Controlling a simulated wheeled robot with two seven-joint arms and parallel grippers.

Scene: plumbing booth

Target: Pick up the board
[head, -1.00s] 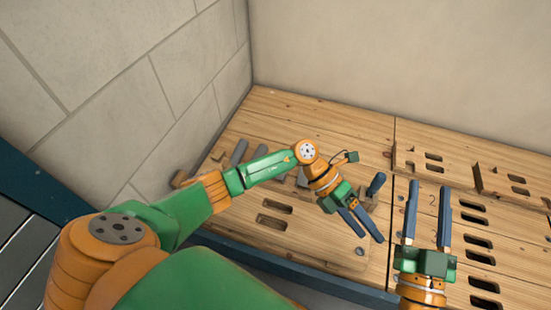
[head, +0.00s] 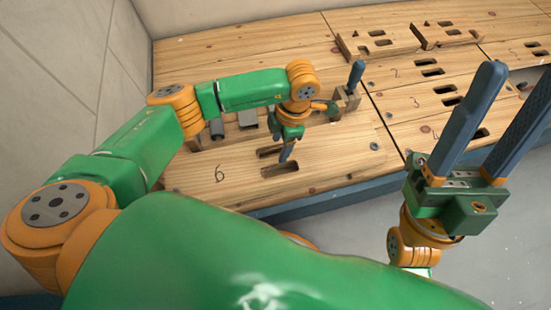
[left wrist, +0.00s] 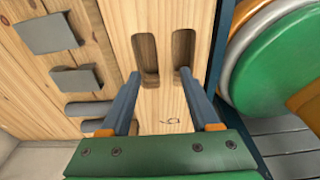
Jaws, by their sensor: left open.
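The board (head: 225,180) is a pale wooden panel marked 6, with two oblong slots, lying at the near left of the bench. It also shows in the left wrist view (left wrist: 163,105). My left gripper (head: 286,156) points down over the slots. In the left wrist view my left gripper (left wrist: 160,77) is open, its two blue fingers apart, with a fingertip by the near end of each slot. I cannot tell whether the tips enter the slots. My right gripper (head: 518,82) is open and empty at the right, in front of the bench.
Grey blocks (left wrist: 47,33) sit on the wood beside the board. A blue-handled tool (head: 355,76) stands in a wooden holder (head: 345,101) behind it. More slotted, numbered panels (head: 425,95) lie to the right. A wall borders the left and back.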

